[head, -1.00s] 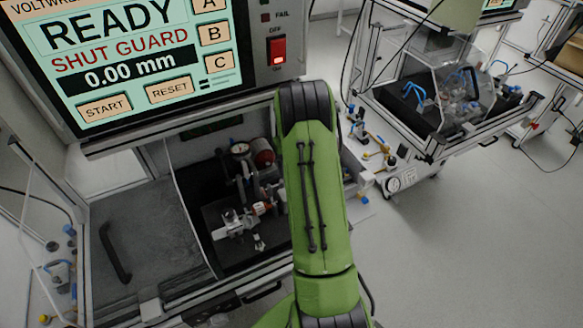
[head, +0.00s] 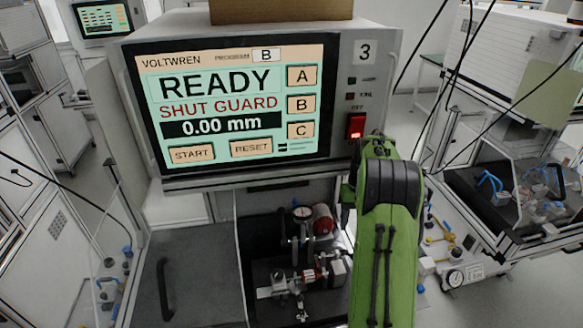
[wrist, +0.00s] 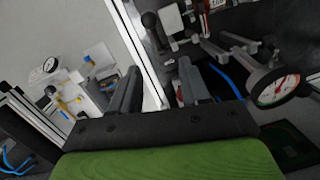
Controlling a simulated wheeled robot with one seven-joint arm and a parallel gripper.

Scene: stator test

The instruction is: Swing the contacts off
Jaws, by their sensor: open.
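The test fixture (head: 300,275) stands inside the dark bay below the screen, with a dial gauge (head: 302,213), a red cylinder and grey metal parts. The wrist view shows the dial gauge (wrist: 278,90) on a grey arm at the right. Grey rods and a black knob (wrist: 150,20) lie beyond my fingers. I cannot tell which of these parts are the contacts. My gripper (wrist: 158,88) is open, with nothing between its fingers, at the bay's right side. In the head view my green arm hides most of it.
The screen (head: 235,105) reads READY, SHUT GUARD, 0.00 mm, program B. A lit red switch (head: 356,126) is beside it. The grey guard panel with a black handle (head: 164,288) lies left of the bay, which is open. Another station (head: 520,195) stands at right.

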